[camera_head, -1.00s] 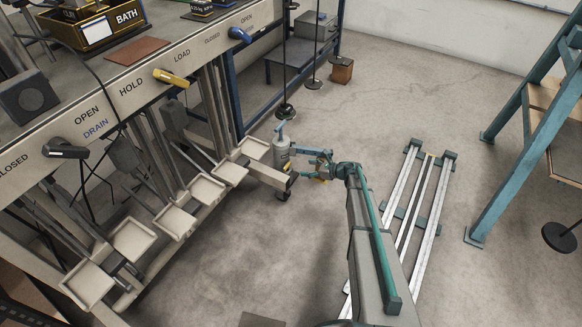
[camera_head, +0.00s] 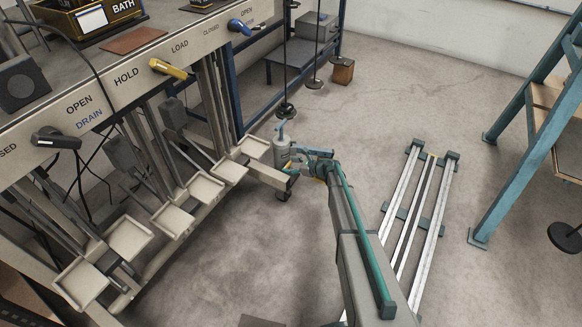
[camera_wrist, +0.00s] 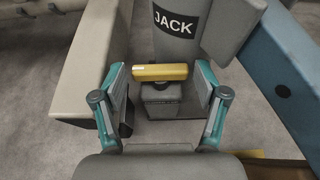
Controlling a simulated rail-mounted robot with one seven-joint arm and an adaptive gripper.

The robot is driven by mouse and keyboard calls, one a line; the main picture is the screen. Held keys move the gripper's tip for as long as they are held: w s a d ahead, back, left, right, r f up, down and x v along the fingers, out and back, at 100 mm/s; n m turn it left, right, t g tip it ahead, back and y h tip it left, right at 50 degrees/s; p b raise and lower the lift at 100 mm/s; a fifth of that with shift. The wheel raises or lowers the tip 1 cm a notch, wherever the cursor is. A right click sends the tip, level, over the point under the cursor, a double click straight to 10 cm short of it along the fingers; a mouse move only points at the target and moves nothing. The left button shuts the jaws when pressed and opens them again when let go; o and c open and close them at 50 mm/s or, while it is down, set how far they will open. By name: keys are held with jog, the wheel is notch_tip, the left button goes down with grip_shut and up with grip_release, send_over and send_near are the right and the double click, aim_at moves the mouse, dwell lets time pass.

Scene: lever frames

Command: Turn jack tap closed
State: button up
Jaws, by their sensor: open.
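The jack is a grey body with a black JACK label (camera_wrist: 174,23) in the wrist view. My gripper (camera_wrist: 161,84) is open, with one teal-edged finger on each side of the yellow handle. The handle's ends are close to the fingers; I cannot tell if they touch. In the head view, the jack (camera_head: 282,150) is a small grey cylinder with a blue top, and my gripper (camera_head: 302,163) is at its right. The handle is too small to make out there.
A bench with a yellow lever (camera_head: 167,68), a black lever (camera_head: 56,139) and a blue lever (camera_head: 238,27) runs along the left. White pedals (camera_head: 205,189) stick out below it. A beige beam (camera_wrist: 85,70) and a blue beam (camera_wrist: 285,70) flank my gripper.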

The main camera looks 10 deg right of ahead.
jog(key=c, duration=0.9)
jog(key=shift+o, duration=0.2)
jog(key=shift+s+a+m+t, duration=0.1)
jog(key=shift+s+m+t, duration=0.1)
jog(key=shift+m+t, duration=0.2)
jog(key=shift+m+t+h+b, duration=0.3)
jog(key=shift+h+b, duration=0.05)
jog(key=shift+h, duration=0.15)
jog(key=shift+w, duration=0.1)
jog(key=o, duration=0.9)
jog(key=shift+c, duration=0.2)
